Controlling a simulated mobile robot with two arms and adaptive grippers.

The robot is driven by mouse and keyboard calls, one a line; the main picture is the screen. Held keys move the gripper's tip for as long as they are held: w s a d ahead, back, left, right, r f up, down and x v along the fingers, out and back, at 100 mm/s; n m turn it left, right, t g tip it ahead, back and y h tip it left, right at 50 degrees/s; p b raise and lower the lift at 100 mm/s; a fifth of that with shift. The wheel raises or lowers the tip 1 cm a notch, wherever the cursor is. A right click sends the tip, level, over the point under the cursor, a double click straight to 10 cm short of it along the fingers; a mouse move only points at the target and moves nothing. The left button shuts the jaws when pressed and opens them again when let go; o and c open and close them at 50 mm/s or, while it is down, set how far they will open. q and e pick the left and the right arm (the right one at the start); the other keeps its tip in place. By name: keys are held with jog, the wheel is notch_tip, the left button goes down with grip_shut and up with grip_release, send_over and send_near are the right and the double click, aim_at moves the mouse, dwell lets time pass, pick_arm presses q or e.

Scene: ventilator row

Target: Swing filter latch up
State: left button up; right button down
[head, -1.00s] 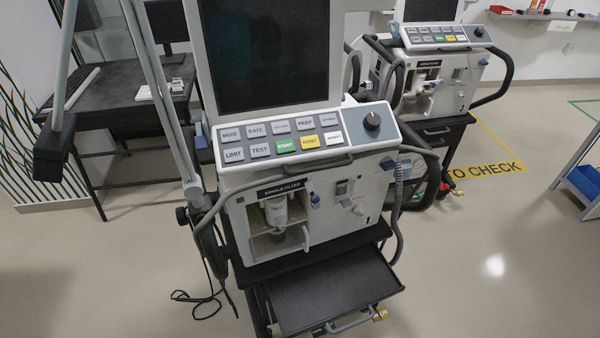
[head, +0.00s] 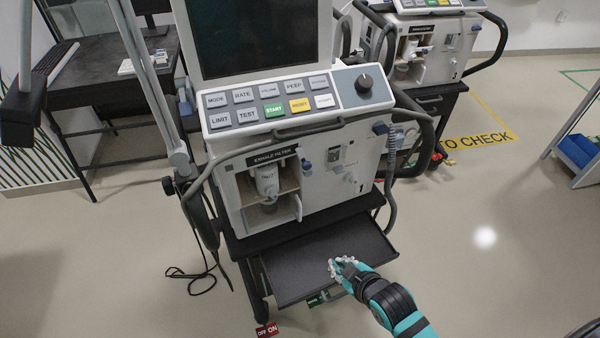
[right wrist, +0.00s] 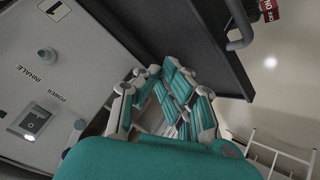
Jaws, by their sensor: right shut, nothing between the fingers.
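The ventilator (head: 330,190) stands in the middle of the head view. Below its EXHALE FILTER label, a white filter (head: 267,181) sits upright in an open recess. A small pale upright piece (head: 299,208), which looks like the filter latch, hangs at the recess's lower right edge. My right gripper (head: 343,265) is shut and empty over the right front part of the dark tray, below and to the right of the recess and apart from it. It also shows in the right wrist view (right wrist: 165,95). The filter is not visible there. My left gripper is out of view.
The dark tray (head: 310,270) juts out below the ventilator front. The INHALE port and power switch (right wrist: 35,120) show in the right wrist view. A red ON/OFF tag (head: 266,330) is low in front. A second ventilator (head: 425,50) stands behind right.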

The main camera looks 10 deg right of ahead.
jog(key=w+a+r+n+t+y, duration=0.25)
jog(key=w+r+n+t, duration=0.2)
jog(key=r, duration=0.45)
jog(key=n+t+y, duration=0.3)
jog(key=n+y, duration=0.2)
jog(key=n, duration=0.2)
send_near(305, 164)
jog(key=s+a+r, duration=0.2)
jog(key=s+a, duration=0.1)
jog(key=a, duration=0.3)
jog(key=w+p, duration=0.1)
jog(key=w, duration=0.7)
jog(key=shift+w+a, duration=0.35)
jog(key=shift+a, duration=0.05)
jog(key=shift+w+d+r+m+t+h, duration=0.15)
jog(key=shift+d+r+m+t, duration=0.1)
jog(key=shift+d+m, duration=0.5)
jog(key=shift+w+d+r+m+t+h, duration=0.1)
jog(key=shift+d+r+m+t, duration=0.25)
jog(key=shift+m, duration=0.65)
jog(key=shift+f, duration=0.15)
